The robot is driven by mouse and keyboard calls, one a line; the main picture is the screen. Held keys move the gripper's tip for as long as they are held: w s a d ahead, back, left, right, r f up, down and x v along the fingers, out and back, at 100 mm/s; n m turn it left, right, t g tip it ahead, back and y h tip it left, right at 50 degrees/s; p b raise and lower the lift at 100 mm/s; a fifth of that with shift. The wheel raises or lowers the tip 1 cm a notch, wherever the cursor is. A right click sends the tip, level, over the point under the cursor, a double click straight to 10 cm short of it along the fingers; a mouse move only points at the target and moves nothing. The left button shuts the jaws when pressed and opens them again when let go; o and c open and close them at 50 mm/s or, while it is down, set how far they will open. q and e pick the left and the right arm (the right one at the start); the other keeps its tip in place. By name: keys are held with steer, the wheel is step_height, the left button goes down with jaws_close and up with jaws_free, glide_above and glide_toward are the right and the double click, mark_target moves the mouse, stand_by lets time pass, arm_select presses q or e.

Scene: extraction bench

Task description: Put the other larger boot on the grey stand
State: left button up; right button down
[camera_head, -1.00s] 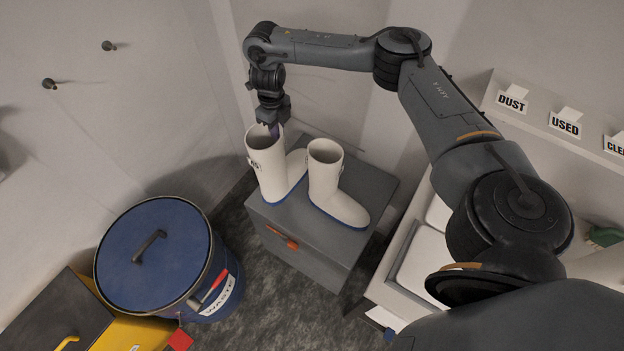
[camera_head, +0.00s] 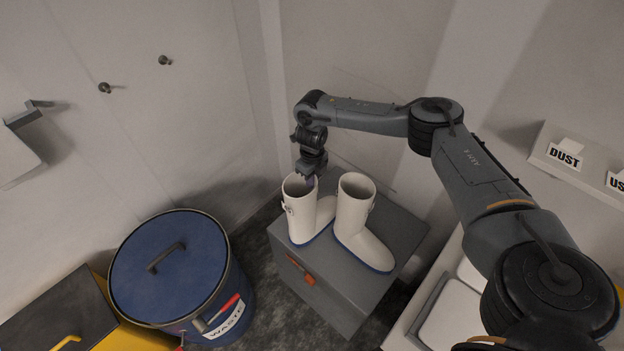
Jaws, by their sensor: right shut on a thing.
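Two white boots with blue soles stand upright side by side on the grey stand (camera_head: 345,298). The left boot (camera_head: 300,217) is at the stand's left edge, and the right boot (camera_head: 354,215) is close beside it. My right gripper (camera_head: 308,178) is at the top opening of the left boot, shut on its rim. The fingertips are partly hidden by the boot's shaft. I cannot tell for sure which boot is larger. My left gripper is not in view.
A blue lidded waste drum (camera_head: 170,262) stands left of the stand. A yellow and black box (camera_head: 62,312) is at the lower left. Wall pegs (camera_head: 104,87) are at the upper left. Labelled shelving (camera_head: 575,162) and white bins (camera_head: 452,312) are on the right.

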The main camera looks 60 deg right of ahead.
stand_by(0.3)
steer(key=c, duration=1.2)
jaws_free()
step_height(320, 180, up, 7)
steer(key=shift+w+r+p, duration=0.1)
steer(key=shift+p, duration=0.5)
step_height(320, 180, up, 5)
steer(key=p, duration=0.3)
